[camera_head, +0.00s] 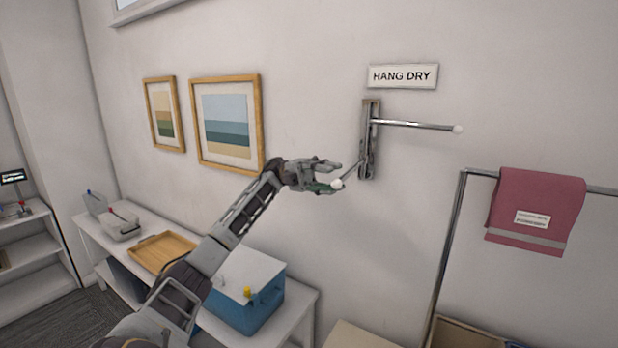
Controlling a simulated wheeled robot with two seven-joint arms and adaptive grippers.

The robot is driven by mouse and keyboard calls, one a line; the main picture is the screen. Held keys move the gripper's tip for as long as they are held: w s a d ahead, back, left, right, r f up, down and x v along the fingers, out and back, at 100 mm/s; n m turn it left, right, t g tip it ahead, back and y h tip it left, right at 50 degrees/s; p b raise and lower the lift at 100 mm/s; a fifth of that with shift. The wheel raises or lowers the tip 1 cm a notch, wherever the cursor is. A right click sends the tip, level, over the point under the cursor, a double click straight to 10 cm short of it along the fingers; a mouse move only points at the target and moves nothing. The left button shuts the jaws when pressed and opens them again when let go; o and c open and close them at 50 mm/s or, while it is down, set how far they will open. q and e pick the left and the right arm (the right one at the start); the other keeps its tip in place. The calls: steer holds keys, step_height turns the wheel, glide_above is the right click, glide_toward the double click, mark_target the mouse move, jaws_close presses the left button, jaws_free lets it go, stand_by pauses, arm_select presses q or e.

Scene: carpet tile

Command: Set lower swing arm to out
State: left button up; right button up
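A metal wall bracket (370,140) is fixed on the wall below the "HANG DRY" sign. Its upper swing arm (415,125) points to the right and ends in a white knob. Its lower swing arm (350,175) slants down and left from the bracket and ends in a white knob (337,184). My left gripper (338,176) is just left of the lower arm, its fingers spread with a gap between them. Its lower fingertip is at the white knob; I cannot tell whether they touch. My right gripper does not show.
A rail (450,250) with a red towel (535,205) stands at the right. A low white bench at the left holds a wooden tray (163,252) and a blue-and-white cooler (246,310). Framed pictures hang on the wall behind my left arm.

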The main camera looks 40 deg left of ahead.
arm_select(q)
steer(key=v, duration=0.7)
steer(key=shift+a, duration=0.2)
steer(key=shift+s+f, duration=0.1)
stand_by(0.7)
